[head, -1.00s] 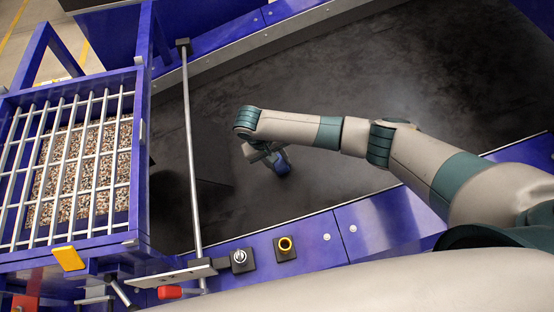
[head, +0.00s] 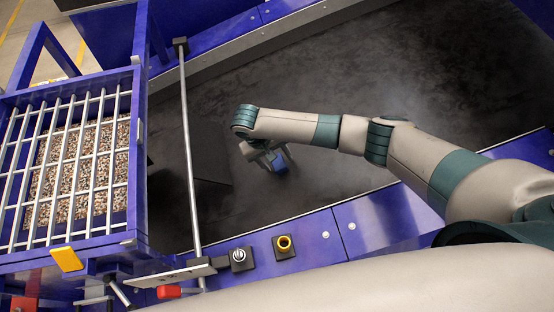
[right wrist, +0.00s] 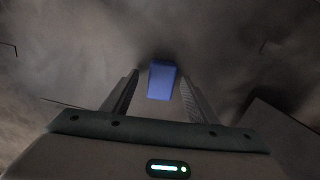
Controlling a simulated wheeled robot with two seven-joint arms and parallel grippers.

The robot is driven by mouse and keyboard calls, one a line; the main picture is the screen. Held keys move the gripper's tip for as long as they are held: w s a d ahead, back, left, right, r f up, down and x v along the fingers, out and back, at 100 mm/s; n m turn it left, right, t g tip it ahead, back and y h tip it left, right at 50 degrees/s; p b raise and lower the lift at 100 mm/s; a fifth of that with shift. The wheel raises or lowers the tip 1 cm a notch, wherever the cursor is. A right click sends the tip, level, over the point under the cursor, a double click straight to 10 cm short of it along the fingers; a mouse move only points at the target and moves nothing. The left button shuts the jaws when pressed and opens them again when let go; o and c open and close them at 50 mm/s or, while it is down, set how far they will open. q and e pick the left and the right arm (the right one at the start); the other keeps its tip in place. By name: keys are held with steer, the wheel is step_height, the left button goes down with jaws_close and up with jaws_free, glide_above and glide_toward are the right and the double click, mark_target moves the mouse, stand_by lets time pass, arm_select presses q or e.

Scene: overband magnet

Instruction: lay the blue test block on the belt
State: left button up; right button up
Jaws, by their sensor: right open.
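The blue test block (head: 281,164) is on the dark belt (head: 400,75), close to the belt's near edge. In the right wrist view the block (right wrist: 162,81) shows between the tips of the two fingers, with a gap on either side. My right gripper (head: 273,159) is open around it, pointing down at the belt. The gripper's fingers (right wrist: 159,85) stand apart in the wrist view. Part of the block is hidden by the gripper in the head view. My left gripper is out of view.
A blue-framed hopper with a white grate (head: 70,170) over gravel stands at the left. A grey rod (head: 189,150) crosses the belt beside it. A blue rail with a yellow-ringed button (head: 284,243) and a key switch (head: 239,255) runs along the near side. The belt's far right is clear.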

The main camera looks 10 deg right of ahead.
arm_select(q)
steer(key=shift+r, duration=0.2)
arm_select(e)
steer(key=v, duration=1.7)
arm_select(q)
steer(key=shift+p, duration=0.3)
arm_select(e)
steer(key=shift+r, duration=0.1)
